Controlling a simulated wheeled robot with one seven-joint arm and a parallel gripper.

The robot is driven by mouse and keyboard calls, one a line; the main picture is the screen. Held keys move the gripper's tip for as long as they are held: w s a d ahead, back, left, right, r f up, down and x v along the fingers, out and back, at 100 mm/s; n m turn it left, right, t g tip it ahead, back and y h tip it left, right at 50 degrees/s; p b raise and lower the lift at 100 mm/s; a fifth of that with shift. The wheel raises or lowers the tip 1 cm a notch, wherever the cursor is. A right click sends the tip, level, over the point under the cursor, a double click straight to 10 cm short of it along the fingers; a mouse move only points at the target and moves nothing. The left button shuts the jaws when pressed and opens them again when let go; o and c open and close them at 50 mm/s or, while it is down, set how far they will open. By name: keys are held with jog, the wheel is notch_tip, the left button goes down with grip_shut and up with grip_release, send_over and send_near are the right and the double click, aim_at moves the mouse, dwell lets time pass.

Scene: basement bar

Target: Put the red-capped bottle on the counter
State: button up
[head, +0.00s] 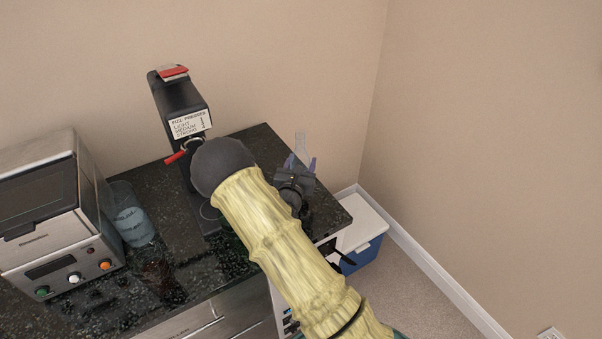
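My gripper (300,163) is over the right end of the dark counter (258,143), with its two purple fingertips apart. A clear, pale bottle-like shape (301,146) shows between or just behind the fingertips, narrow at the top. I cannot tell whether the fingers touch it, or whether it stands on the counter. No red cap shows on it. My arm and the gripper body hide its lower part and the middle of the counter.
A black drink maker (180,103) with a red top and red lever stands behind my arm. A steel oven (45,210) is at left, with a clear bluish container (130,215) beside it. A white-lidded blue bin (363,238) stands on the floor right of the counter.

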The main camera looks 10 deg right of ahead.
jog(key=shift+f, duration=0.1)
jog(key=shift+f+p, duration=0.4)
jog(key=shift+f, duration=1.55)
jog(key=shift+f, duration=0.2)
jog(key=o, duration=1.4)
jog(key=shift+c, duration=0.2)
jog(key=shift+r, duration=0.1)
